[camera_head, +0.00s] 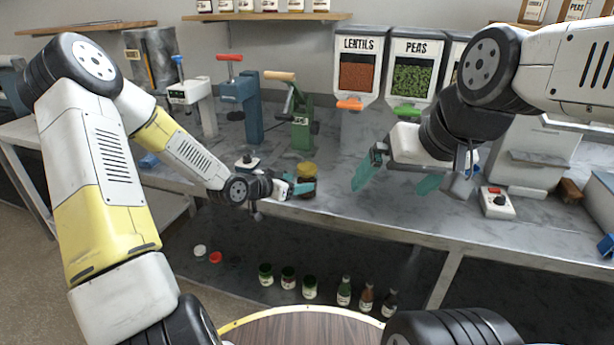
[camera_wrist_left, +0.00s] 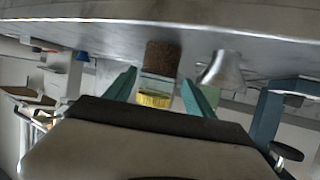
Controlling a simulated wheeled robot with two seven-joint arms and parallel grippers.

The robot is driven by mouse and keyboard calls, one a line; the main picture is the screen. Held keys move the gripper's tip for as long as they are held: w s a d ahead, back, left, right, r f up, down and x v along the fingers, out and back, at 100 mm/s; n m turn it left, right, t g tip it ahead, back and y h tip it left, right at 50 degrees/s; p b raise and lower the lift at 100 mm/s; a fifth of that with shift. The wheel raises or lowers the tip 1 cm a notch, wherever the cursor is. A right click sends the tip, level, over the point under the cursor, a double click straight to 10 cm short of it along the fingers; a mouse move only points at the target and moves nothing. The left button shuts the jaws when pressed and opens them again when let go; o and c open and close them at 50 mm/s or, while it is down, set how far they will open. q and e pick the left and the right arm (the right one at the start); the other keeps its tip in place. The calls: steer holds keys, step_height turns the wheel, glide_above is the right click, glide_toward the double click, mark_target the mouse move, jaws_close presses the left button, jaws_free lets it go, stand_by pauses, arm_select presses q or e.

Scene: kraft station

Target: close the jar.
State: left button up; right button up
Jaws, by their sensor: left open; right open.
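A small jar (camera_head: 308,186) with dark brown contents stands on the grey worktop near its front edge. A gold-yellow lid (camera_head: 307,170) is at its top; I cannot tell how tightly it sits. My left gripper (camera_head: 297,188) is at the jar, partly covering it. In the left wrist view, its two teal fingers (camera_wrist_left: 160,94) are open, one on each side of the jar (camera_wrist_left: 162,58) and its gold lid (camera_wrist_left: 153,100). Contact is not clear. My right gripper (camera_head: 397,181) is open and empty, above the worktop to the right.
Hand-operated machines, including a green press (camera_head: 301,120) and a blue one (camera_head: 240,108), stand behind the jar. Lentil (camera_head: 360,72) and pea (camera_head: 412,80) dispensers are behind my right gripper. A red-button box (camera_head: 496,203) is at right. Several jars and bottles (camera_head: 344,291) stand below the worktop.

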mark_target(307, 166)
arm_select(q)
steer(key=x, duration=0.5)
steer(key=shift+d+f, duration=0.1)
steer(key=c, duration=1.3)
steer(key=shift+c, duration=0.2)
step_height(307, 166, up, 10)
steer(key=shift+r, duration=0.1)
